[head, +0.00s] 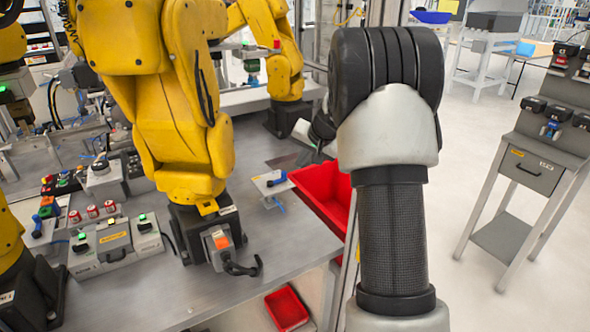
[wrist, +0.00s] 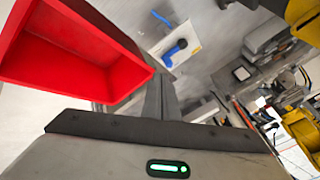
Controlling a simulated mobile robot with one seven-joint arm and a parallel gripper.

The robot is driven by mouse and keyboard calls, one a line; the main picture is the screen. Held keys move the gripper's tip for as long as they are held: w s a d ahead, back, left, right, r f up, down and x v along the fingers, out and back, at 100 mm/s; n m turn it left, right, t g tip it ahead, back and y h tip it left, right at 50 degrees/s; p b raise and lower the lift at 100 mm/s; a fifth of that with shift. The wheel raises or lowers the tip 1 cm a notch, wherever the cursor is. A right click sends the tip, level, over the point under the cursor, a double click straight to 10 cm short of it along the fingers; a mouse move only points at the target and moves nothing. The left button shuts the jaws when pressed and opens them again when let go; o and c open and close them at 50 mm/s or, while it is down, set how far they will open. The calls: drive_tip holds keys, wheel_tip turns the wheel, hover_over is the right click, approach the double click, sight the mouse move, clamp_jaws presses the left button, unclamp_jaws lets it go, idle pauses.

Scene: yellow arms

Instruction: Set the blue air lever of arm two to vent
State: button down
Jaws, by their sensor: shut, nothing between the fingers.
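A blue lever (head: 277,179) sits on a small pale plate (head: 262,187) on the grey bench, right of the nearest full yellow arm (head: 180,130). In the wrist view the lever (wrist: 176,47) lies on its plate, ahead of my fingers and apart from them. My gripper (head: 313,137) is mostly hidden behind my own wrist in the head view; in the wrist view its fingers (wrist: 161,92) are together and empty. Another blue lever (head: 40,224) stands on a plate at the bench's left. I cannot read which arm is arm two.
A red bin (head: 328,197) hangs at the bench's right edge, beside my gripper, and fills the upper left of the wrist view (wrist: 65,50). A control box with green buttons (head: 112,245) stands at left. Bare bench lies right of the yellow arm's base (head: 203,225).

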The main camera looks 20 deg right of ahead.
drive_tip(key=x, duration=0.9)
drive_tip(key=shift+w+a+f, duration=0.1)
drive_tip(key=shift+w+f, duration=0.05)
drive_tip(key=shift+f, duration=0.1)
